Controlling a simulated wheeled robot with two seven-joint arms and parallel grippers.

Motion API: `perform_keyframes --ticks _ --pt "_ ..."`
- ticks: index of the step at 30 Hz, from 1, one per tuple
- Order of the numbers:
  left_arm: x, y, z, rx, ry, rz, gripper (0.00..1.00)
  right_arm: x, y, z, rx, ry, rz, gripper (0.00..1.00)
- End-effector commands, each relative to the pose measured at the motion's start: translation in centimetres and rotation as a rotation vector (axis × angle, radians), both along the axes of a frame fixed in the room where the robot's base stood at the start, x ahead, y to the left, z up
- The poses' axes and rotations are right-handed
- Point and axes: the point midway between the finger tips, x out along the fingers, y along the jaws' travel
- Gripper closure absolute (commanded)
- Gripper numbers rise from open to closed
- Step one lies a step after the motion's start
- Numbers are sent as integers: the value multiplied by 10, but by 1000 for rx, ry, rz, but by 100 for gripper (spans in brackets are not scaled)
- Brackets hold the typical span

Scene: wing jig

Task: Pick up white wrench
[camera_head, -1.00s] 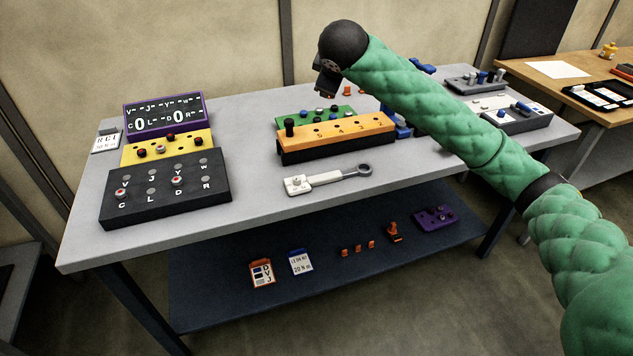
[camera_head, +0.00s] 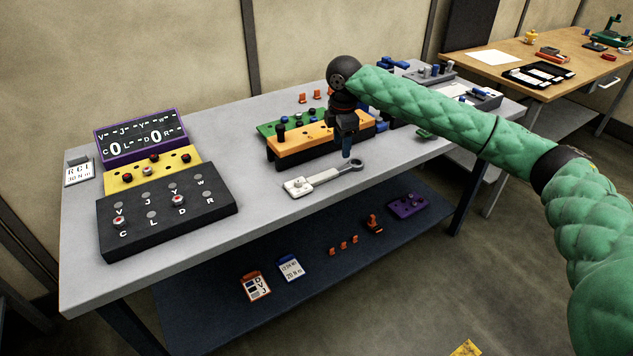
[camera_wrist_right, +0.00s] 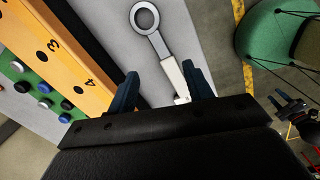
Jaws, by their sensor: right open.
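The white wrench (camera_head: 322,178) lies flat near the front edge of the grey table, its grey ring end to the right and its white block end to the left. My right gripper (camera_head: 347,153) points down just above and behind the ring end in the head view. In the right wrist view the wrench (camera_wrist_right: 158,45) shows ahead of the right gripper (camera_wrist_right: 158,88). The jaws are open with nothing between them, the white handle running toward the right finger. The wrench's block end is hidden behind the gripper there.
An orange block with holes (camera_head: 310,140) stands just behind the wrench, with a green block (camera_head: 268,128) behind it. A black panel with knobs (camera_head: 168,215) stands to the left. A lower shelf (camera_head: 210,315) holds cards and small parts. The tabletop between panel and wrench is clear.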

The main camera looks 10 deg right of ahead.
Motion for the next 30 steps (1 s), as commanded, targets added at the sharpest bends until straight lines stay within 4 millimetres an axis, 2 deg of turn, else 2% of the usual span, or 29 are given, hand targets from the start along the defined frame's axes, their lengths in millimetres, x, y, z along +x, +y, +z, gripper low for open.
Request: perform_keyframes --ticks 6,14,23,30 --pt "3 -1 1 -8 -17 3 64 -10 6 0 27 54 177 49" --pt "4 0 3 -6 -18 6 64 -10 6 -4 22 56 273 49" --pt "1 6 11 8 -2 11 64 -8 7 -30 21 54 273 49" --pt "-5 19 26 37 32 23 64 -4 14 -61 21 57 273 49"
